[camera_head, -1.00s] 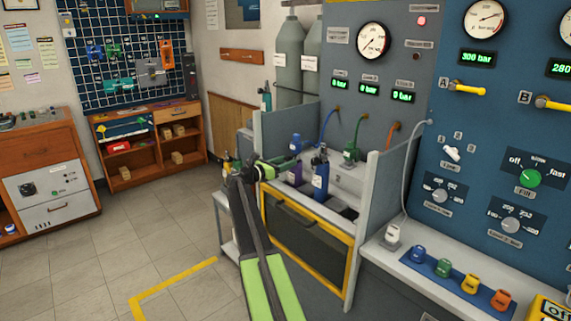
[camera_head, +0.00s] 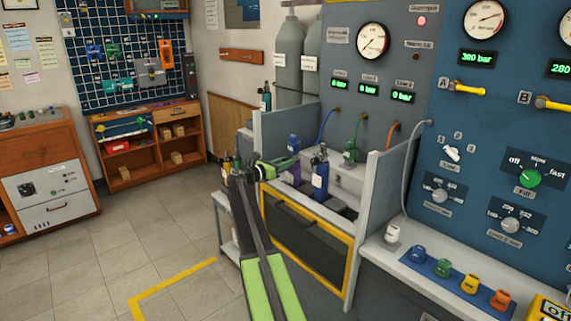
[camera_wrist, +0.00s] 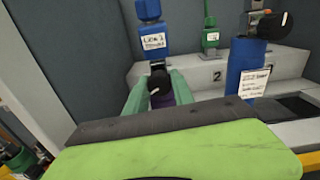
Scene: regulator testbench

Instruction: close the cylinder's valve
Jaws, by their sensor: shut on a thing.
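A purple cylinder (camera_head: 293,176) stands in the bench bay, with a blue LINE 1 connector (camera_head: 293,143) above it. In the wrist view the labelled blue connector (camera_wrist: 152,40) shows above a black valve knob (camera_wrist: 159,84). My gripper (camera_head: 282,164) has its green fingers on both sides of that knob; in the wrist view the gripper (camera_wrist: 156,88) is shut on it. The fingers and wrist hide most of the purple cylinder (camera_wrist: 163,97). The knob's turn position cannot be told.
A blue cylinder (camera_head: 320,180) with a black knob stands close right of my gripper. Grey side panels (camera_head: 375,215) bound the bay. Coloured caps sit on a blue strip (camera_head: 458,283) at right. Floor at left is clear.

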